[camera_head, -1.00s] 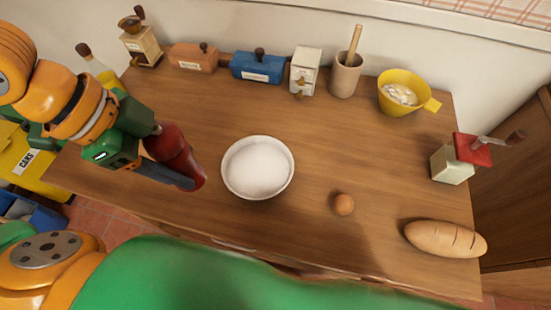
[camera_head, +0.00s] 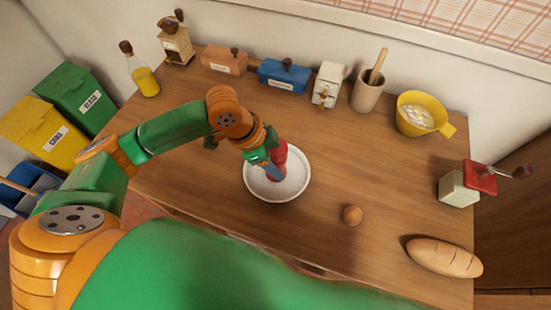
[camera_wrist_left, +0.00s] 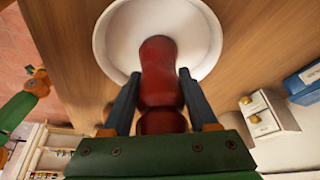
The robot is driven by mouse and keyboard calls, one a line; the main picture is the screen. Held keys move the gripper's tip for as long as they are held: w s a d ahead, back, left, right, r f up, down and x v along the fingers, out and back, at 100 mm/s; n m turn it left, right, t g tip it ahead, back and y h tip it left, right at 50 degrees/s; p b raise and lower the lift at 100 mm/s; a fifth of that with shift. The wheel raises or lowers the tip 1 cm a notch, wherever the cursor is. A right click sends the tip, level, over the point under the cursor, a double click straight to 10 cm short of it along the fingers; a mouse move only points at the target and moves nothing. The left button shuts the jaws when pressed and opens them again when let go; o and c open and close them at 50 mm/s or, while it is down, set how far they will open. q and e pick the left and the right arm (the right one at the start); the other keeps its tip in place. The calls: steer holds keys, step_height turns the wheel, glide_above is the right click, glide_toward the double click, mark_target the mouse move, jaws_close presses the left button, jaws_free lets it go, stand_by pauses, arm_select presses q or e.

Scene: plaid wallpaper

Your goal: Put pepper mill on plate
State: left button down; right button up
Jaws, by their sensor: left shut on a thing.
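The pepper mill (camera_head: 279,153) is dark red. My left gripper (camera_head: 270,167) is shut on it and holds it over the white plate (camera_head: 296,187) in the head view. In the left wrist view the mill (camera_wrist_left: 159,75) lies between the two fingers of my left gripper (camera_wrist_left: 160,95), its far end in front of the plate (camera_wrist_left: 117,40). I cannot tell whether its base touches the plate. My right gripper is in neither view.
An egg (camera_head: 352,215) and a bread loaf (camera_head: 444,257) lie to the right of the plate. A grinder with a red top (camera_head: 480,178) stands at the right edge. A yellow bowl (camera_head: 421,115), mortar (camera_head: 367,95) and boxes line the back.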

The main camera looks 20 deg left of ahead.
arm_select(q)
steer(key=shift+f, duration=0.1)
steer(key=shift+c, duration=0.9)
jaws_free()
steer(key=p+v, duration=0.1)
steer(key=v, duration=1.1)
steer(key=shift+p, duration=0.35)
